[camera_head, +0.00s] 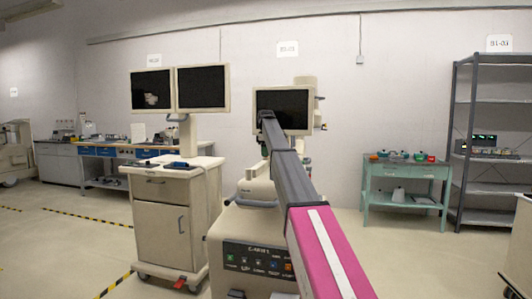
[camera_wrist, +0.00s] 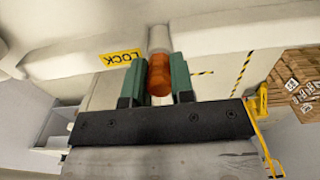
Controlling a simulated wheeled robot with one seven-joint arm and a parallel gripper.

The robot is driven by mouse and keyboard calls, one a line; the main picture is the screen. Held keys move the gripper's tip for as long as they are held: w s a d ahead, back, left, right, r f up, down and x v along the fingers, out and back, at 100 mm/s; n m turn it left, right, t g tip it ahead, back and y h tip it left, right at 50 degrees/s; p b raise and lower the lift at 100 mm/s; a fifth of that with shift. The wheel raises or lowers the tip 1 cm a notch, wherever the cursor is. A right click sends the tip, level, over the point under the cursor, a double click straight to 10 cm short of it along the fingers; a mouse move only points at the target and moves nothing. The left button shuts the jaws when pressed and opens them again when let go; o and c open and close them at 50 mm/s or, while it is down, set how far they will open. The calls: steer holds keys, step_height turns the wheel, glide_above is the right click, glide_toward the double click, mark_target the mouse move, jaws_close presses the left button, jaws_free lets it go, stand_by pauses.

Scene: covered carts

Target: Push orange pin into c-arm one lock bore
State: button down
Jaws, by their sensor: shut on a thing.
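The orange pin (camera_wrist: 159,76) is between the green fingers of my gripper (camera_wrist: 157,64), which is shut on it. The pin's far end meets a pale, round collar (camera_wrist: 159,38) on a cream beam of the machine. The bore itself is hidden, so I cannot tell how deep the pin sits. A yellow LOCK label (camera_wrist: 120,57) is left of the collar. In the head view, the cream C-arm unit (camera_head: 228,247) has a dark button panel (camera_head: 257,261).
A two-monitor cart (camera_head: 163,222) stands left of the C-arm unit. A green table (camera_head: 405,169) and a grey shelf rack (camera_head: 490,101) are at the back right. Open floor (camera_head: 75,250) lies at the left. Brown boxes (camera_wrist: 297,78) show in the wrist view.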

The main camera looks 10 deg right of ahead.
steer(key=shift+f, duration=0.1)
steer(key=c, duration=0.9)
jaws_free()
step_height(320, 180, up, 10)
steer(key=shift+r, duration=0.4)
